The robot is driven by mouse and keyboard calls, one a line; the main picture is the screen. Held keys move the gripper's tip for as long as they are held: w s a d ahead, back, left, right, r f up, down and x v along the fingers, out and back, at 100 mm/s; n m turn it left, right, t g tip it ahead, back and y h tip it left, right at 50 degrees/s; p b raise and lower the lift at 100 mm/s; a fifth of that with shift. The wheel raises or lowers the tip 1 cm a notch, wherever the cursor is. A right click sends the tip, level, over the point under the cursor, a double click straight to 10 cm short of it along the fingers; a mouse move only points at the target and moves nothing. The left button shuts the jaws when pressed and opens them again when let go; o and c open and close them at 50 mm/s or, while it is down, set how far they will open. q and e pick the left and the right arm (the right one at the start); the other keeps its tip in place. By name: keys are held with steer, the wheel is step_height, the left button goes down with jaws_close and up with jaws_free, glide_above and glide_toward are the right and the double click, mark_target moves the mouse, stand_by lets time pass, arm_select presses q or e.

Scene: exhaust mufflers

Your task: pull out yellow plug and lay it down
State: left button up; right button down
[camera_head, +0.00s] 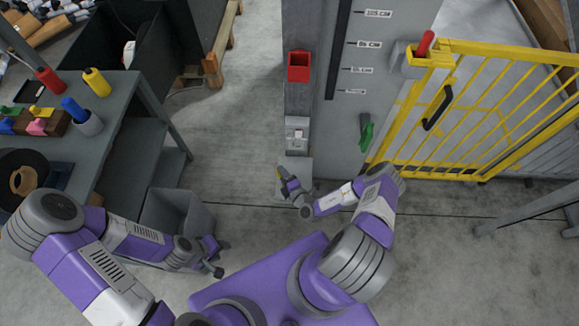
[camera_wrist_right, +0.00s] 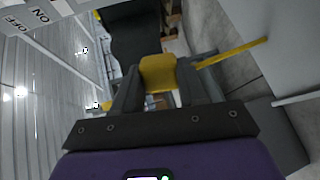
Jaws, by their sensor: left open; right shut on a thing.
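My right gripper (camera_head: 281,174) is at the lower part of the grey post. In the right wrist view its fingers (camera_wrist_right: 160,88) are closed on the sides of a yellow block, the yellow plug (camera_wrist_right: 158,74). In the head view the plug is mostly hidden by the gripper, beside the small grey box low on the post. I cannot tell whether the plug is still seated in anything. My left gripper (camera_head: 219,258) is open and empty, low beside the grey bin.
A grey table (camera_head: 130,100) at left bears a yellow cylinder (camera_head: 96,82), a red cylinder (camera_head: 49,80) and a blue one (camera_head: 74,108) in a cup. A red box (camera_head: 299,66) is on the post. A yellow gate (camera_head: 470,110) stands at right. A bin (camera_head: 178,212) is below the table.

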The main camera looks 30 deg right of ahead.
steer(key=shift+s+d+f+n+g+y+b, duration=0.65)
steer(key=shift+d+f+b, duration=0.25)
steer(key=shift+f, duration=0.7)
steer(key=shift+s+d+f+n+g+y+b, duration=0.6)
steer(key=shift+d+f+n+g+b, duration=0.35)
steer(key=shift+f, duration=0.65)
steer(key=shift+s+d+f+n+g+y+b, duration=0.4)
steer(key=shift+s+d+f+n+y+b, duration=0.25)
steer(key=shift+d+f, duration=0.7)
steer(key=shift+w+a+f, duration=0.1)
steer(key=shift+a+f, duration=0.1)
steer(key=shift+a, duration=0.1)
steer(key=c, duration=0.5)
jaws_free()
steer(key=shift+c, duration=0.2)
steer(key=shift+f, duration=0.1)
steer(key=shift+m, duration=0.25)
